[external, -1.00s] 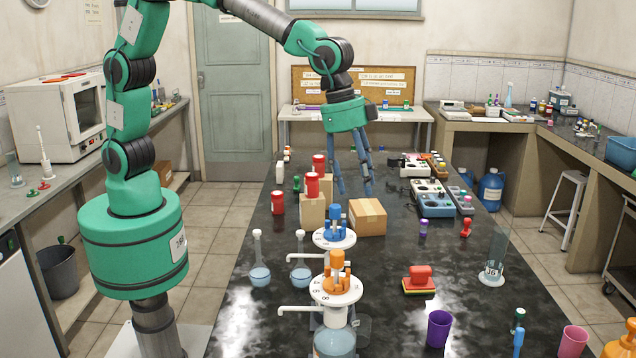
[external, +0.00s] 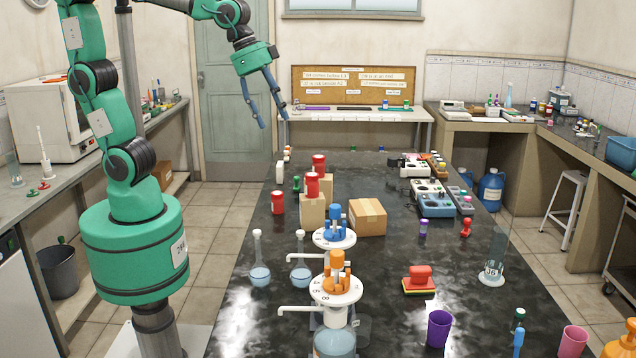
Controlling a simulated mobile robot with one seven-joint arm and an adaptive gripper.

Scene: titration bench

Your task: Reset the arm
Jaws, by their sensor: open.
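My gripper (external: 268,104) is at the upper middle of the external view, at the end of my green arm. Its two blue fingers are spread apart and point down, with nothing between them. It hangs in the air, in front of the door and the wall in the picture, above and left of the far end of the black bench (external: 390,260). It is apart from everything on the bench. My arm is raised and folded back toward its green base at the left.
The bench carries a cardboard box (external: 368,217), red-capped bottles (external: 319,163), flasks (external: 260,262), burette stands (external: 336,288), grey instruments (external: 434,201), a purple cup (external: 439,328) and a glass cylinder (external: 494,259). A white oven (external: 52,118) stands at left.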

